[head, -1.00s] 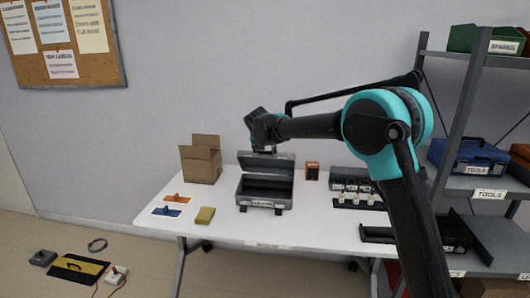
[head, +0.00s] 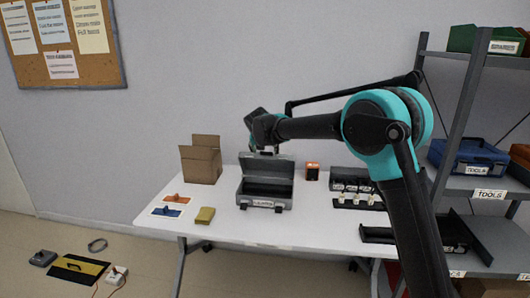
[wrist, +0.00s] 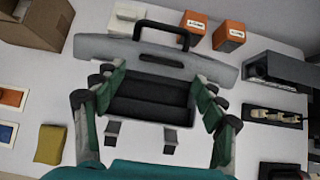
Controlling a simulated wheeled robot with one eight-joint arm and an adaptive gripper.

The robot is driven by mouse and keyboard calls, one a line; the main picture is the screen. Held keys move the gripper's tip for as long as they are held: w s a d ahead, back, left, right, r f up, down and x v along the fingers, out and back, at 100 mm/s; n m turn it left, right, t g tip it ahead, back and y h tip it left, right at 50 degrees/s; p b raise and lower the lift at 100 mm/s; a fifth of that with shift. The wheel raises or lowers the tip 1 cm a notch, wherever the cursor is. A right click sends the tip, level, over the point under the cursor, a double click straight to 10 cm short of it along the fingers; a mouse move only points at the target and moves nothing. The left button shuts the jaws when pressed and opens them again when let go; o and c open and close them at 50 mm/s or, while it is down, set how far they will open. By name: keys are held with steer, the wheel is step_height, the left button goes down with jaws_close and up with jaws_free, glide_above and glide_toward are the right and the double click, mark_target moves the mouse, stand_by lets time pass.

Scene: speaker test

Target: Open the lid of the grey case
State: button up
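The grey case (head: 264,204) stands on the white table with its lid (head: 266,162) raised and its black inside showing. In the wrist view the case's dark interior (wrist: 150,97) lies between my fingers, with the grey lid (wrist: 110,48) and its black handle (wrist: 168,28) beyond. Two latches show at the near side. My gripper (wrist: 158,90) is open and empty, its green and black fingers spread wide. In the head view my gripper (head: 265,147) is just above the raised lid, partly hidden by its wrist; whether it touches the lid I cannot tell.
A cardboard box (head: 201,162) stands left of the case, with a yellow sponge-like block (head: 205,215) and two coloured cards in front. An orange box (head: 312,171) and a black rack (head: 357,199) stand to the right. A shelf unit (head: 462,110) is at far right.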

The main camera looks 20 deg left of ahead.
steer(key=v, duration=1.2)
steer(key=shift+c, duration=0.2)
